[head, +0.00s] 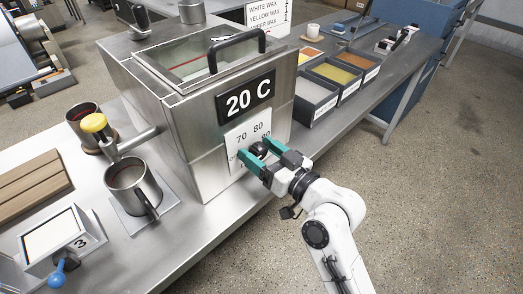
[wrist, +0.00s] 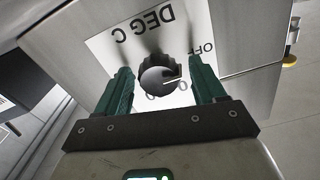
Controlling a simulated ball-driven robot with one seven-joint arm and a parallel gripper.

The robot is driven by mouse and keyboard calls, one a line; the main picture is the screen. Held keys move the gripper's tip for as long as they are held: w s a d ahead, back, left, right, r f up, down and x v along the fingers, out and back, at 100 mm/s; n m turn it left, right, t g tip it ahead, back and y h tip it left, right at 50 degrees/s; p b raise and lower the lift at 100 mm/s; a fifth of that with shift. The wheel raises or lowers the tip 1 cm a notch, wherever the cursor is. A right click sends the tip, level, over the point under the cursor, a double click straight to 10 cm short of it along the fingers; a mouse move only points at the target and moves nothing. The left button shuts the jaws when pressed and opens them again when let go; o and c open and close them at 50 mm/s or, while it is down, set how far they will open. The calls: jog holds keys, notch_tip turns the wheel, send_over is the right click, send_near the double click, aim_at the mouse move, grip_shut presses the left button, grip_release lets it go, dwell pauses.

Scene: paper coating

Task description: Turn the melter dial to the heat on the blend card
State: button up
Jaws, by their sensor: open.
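The melter (head: 180,120) is a steel box whose display (head: 246,97) reads 20 C. Its black round dial (head: 258,149) sits on a white scale plate (head: 246,130) showing 70 and 80. In the wrist view the dial (wrist: 160,74) has a pale pointer line towards the right; its exact setting is hard to read. OFF and DEG C show upside down on the plate (wrist: 140,30). My gripper (head: 256,151) is open, its green fingers on either side of the dial, with gaps visible in the wrist view (wrist: 162,80). The blend card (head: 268,14) lists waxes; its top is cut off.
Wax bins (head: 314,95) stand right of the melter. The floor right of the bench is clear.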

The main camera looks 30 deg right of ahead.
jog(key=shift+c, duration=0.2)
jog(key=c, duration=1)
jog(key=shift+o, duration=0.2)
